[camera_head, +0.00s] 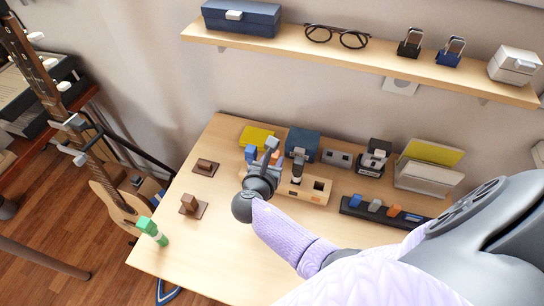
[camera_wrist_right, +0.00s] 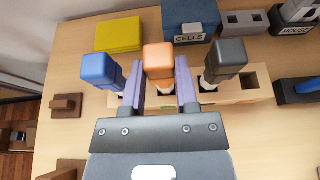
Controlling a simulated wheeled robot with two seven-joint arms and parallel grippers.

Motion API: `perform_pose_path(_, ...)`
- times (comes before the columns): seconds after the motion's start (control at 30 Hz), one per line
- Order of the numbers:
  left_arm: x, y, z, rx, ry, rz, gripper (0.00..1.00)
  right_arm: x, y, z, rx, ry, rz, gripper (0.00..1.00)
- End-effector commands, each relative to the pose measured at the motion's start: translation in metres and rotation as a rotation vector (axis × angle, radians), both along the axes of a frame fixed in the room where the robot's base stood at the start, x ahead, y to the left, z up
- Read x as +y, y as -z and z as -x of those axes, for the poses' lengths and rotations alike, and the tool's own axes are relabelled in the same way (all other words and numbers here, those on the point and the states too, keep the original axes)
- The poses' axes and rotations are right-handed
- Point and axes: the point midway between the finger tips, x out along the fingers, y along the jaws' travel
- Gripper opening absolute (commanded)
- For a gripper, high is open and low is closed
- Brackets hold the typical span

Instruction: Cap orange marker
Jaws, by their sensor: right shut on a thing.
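My right gripper (camera_wrist_right: 162,92) is shut on the orange marker, one finger on each side. My left gripper is not in view.
A black rack (camera_head: 350,211) with blue, grey and orange pieces lies at the right. A green-topped marker (camera_head: 148,226) stands near the table's left edge. Two brown blocks (camera_head: 205,166) (camera_head: 190,204) are on the left. Boxes stand behind the holder. The table's front left is clear.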

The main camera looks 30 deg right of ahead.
Motion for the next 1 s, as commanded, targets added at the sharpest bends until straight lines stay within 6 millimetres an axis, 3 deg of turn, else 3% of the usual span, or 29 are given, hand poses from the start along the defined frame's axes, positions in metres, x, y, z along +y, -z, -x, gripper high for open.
perform_pose_path(0.57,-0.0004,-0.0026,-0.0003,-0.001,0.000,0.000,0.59,0.0001,0.0030,-0.0002,0.001,0.000,0.001,0.00)
perform_pose_path(0.6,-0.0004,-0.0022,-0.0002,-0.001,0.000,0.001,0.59,0.0002,0.0032,-0.0001,0.000,0.000,0.000,0.47)
perform_pose_path(0.73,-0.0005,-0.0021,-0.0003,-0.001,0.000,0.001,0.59,0.0001,0.0033,0.0000,0.000,0.000,0.000,0.74)
perform_pose_path(0.77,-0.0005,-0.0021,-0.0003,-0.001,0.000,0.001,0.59,0.0001,0.0033,0.0000,0.000,0.000,0.000,0.79)
perform_pose_path(1.0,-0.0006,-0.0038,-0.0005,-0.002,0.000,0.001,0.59,0.0012,0.0021,0.0008,0.001,0.000,-0.001,0.79)
